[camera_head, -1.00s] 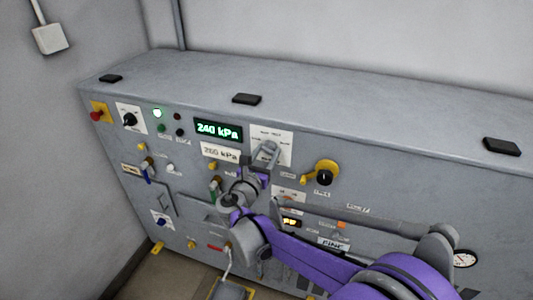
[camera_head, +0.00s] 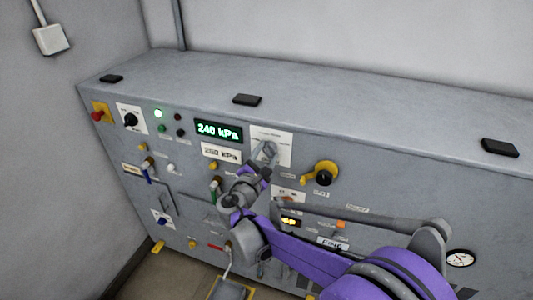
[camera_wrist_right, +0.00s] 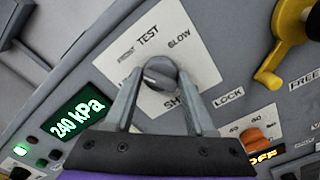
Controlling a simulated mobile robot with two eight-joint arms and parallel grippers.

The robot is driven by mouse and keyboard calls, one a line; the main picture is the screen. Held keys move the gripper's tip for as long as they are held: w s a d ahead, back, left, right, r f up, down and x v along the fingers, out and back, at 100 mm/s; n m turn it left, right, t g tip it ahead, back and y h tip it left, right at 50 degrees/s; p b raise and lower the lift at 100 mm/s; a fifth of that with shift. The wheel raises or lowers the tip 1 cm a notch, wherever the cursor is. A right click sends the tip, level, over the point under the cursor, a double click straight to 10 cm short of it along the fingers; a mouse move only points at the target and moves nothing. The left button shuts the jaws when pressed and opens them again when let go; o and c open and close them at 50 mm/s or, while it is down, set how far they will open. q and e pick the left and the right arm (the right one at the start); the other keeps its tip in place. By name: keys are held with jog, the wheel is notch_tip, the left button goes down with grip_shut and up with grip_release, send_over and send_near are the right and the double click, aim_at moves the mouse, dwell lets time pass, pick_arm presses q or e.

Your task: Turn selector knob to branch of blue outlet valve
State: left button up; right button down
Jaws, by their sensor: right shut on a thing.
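The grey selector knob (camera_wrist_right: 160,72) sits on a white plate (camera_wrist_right: 192,48) with printed words around it; "TEST" and "SLOW" read clearly, others are partly covered. My right gripper (camera_wrist_right: 160,82) is shut on the knob, one finger on each side. In the head view the right gripper (camera_head: 266,155) reaches up to the same plate (camera_head: 284,139) and hides much of the knob. A valve with a blue handle (camera_head: 148,173) is at the panel's left, and one with a green handle (camera_head: 214,188) is nearer the middle. My left gripper is not in view.
A green display (camera_head: 218,131) reads 240 kPa, left of the plate. A black knob with a yellow lever (camera_head: 322,174) is close on the right. An orange switch (camera_wrist_right: 256,142) lies below right in the wrist view. The cabinet top is mostly clear.

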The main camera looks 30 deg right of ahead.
jog(key=shift+m, duration=0.4)
jog(key=shift+c, duration=1.4)
grip_release()
jog(key=v, duration=1.1)
jog(key=shift+b, duration=0.45)
jog(key=shift+w, duration=0.1)
